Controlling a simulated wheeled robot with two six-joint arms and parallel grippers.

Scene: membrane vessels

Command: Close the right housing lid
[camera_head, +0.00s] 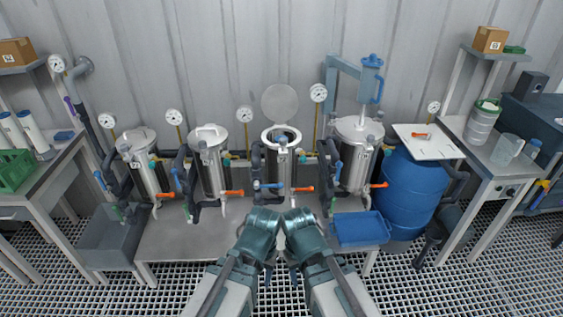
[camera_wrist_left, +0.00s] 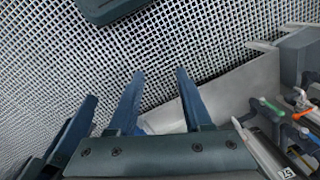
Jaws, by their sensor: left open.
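Several upright steel housings stand in a row on the bench. The third from the left is the open housing (camera_head: 281,165); its round lid (camera_head: 280,103) stands raised behind the rim, against the wall side. The neighbouring housing to its left (camera_head: 209,160) has its lid down. My left gripper (camera_head: 267,277) is low in front of the bench, well apart from the lid. In the left wrist view its two fingers (camera_wrist_left: 158,90) are spread and empty, over the floor grating. My right gripper (camera_head: 293,277) is beside it, pointing down; its fingers are too small to judge.
The bench (camera_head: 180,240) carries orange and blue valve handles and pipes before the housings. A blue tray (camera_head: 360,229) sits at its right front, a grey bin (camera_head: 110,236) at its left. A blue barrel (camera_head: 408,195) stands right. Gauges (camera_head: 318,93) rise behind the housings.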

